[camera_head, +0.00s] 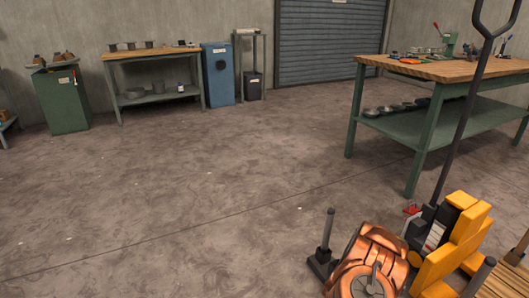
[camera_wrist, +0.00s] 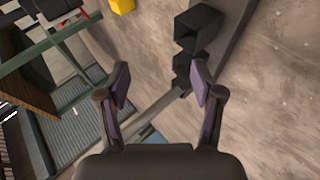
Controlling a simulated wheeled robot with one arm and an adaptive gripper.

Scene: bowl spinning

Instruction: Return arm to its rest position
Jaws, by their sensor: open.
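In the wrist view my gripper (camera_wrist: 160,84) is open, with its two purple-padded fingers apart and nothing between them. The floor and part of the room show tilted beyond the fingertips. My gripper cannot be made out in the head view. No object touches the fingers.
A workbench (camera_head: 437,69) with tools on top and several grey bowls (camera_head: 385,108) on its shelf stands at the right. A yellow wheeled truck (camera_head: 455,245) with a tall dark handle (camera_head: 462,120) stands at the lower right. The left and middle floor (camera_head: 190,190) is clear.

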